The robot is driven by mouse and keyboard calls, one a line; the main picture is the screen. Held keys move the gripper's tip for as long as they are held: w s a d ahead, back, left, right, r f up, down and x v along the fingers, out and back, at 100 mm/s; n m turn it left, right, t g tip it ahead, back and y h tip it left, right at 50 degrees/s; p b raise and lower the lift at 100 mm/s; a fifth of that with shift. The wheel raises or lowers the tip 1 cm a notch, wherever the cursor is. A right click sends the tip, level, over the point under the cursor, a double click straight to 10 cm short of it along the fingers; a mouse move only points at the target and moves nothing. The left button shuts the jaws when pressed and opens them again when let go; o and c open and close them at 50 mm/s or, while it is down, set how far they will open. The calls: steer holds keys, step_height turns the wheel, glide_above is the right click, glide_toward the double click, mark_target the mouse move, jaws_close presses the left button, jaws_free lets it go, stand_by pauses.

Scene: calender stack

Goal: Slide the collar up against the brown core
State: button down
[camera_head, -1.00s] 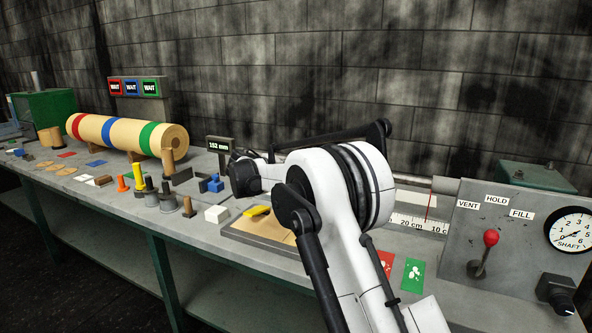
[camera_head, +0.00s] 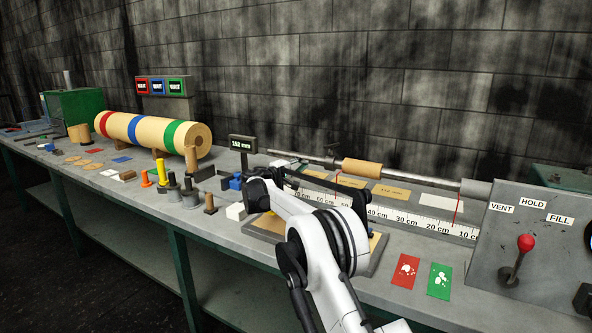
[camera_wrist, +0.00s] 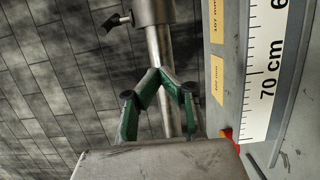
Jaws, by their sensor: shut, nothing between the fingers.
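The brown core (camera_head: 362,170) sits on a horizontal metal shaft (camera_head: 425,181) at the back of the bench. The collar (camera_head: 330,161), a grey ring with a dark knob, is on the shaft just left of the core, with a small gap seeming to show. In the wrist view the collar (camera_wrist: 152,11) is at the top edge, its dark knob sticking out left. My gripper (camera_wrist: 161,73) has green fingers shut together with nothing between them, in front of the shaft and short of the collar. In the head view my arm mostly hides it.
A white centimetre scale (camera_head: 400,219) runs along the front of the shaft, with tan and white cards behind it. A control panel (camera_head: 540,240) with a red-knobbed lever stands at right. A striped roll (camera_head: 150,133) and several small parts lie at left.

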mark_target(322, 163)
steer(key=x, duration=0.3)
steer(key=shift+d, duration=0.15)
steer(key=shift+s+d+b, duration=0.2)
steer(key=shift+s+d, duration=0.35)
steer(key=shift+d, duration=0.2)
steer(key=shift+s+d+b, duration=0.2)
steer(key=shift+s+d, duration=0.4)
steer(key=shift+d, duration=0.15)
